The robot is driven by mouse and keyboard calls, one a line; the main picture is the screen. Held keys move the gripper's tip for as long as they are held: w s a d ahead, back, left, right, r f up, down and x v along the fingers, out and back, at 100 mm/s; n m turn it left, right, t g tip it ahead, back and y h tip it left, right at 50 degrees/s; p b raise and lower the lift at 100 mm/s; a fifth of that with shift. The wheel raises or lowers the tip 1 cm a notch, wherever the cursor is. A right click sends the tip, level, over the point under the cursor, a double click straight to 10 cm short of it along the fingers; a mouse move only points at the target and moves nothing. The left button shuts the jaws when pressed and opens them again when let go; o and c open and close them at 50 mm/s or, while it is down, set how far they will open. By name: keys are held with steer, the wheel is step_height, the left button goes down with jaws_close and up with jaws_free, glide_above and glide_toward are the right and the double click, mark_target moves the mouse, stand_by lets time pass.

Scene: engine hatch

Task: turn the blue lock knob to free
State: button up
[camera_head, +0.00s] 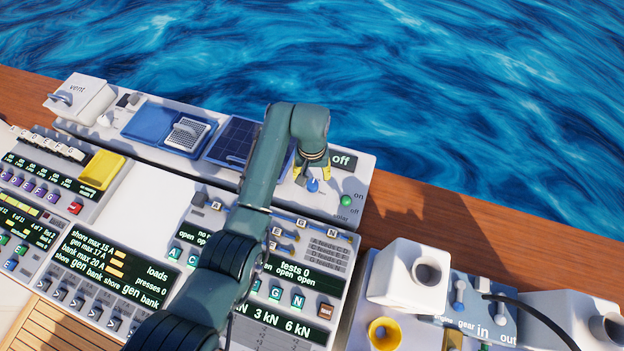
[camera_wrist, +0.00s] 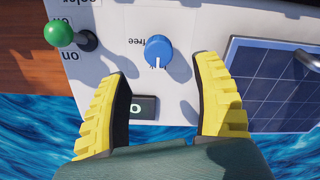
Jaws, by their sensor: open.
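The blue lock knob (camera_wrist: 158,51) shows whole in the wrist view, on a white panel. A short white mark on it points toward the bottom of that view. The word "free" is printed upside down beside its upper left. In the head view the knob (camera_head: 312,186) shows just below my gripper (camera_head: 313,172). In the wrist view my gripper (camera_wrist: 163,72) is open. Its two yellow fingers stand apart, left and right below the knob, and hold nothing. I cannot tell the exact height of the fingertips over the panel.
A green-topped lever (camera_wrist: 58,34) stands left of the knob in the wrist view. A solar panel (camera_wrist: 268,85) with a handle lies to the right. A dark display (camera_head: 342,160) reads "off". Water lies beyond the wooden edge (camera_head: 400,205).

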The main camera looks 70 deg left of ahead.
mark_target(313, 184)
step_height(313, 184, down, 8)
steer(key=shift+w+r+b, duration=0.1)
steer(key=shift+r+b, duration=0.15)
steer(key=shift+b, duration=0.2)
jaws_close()
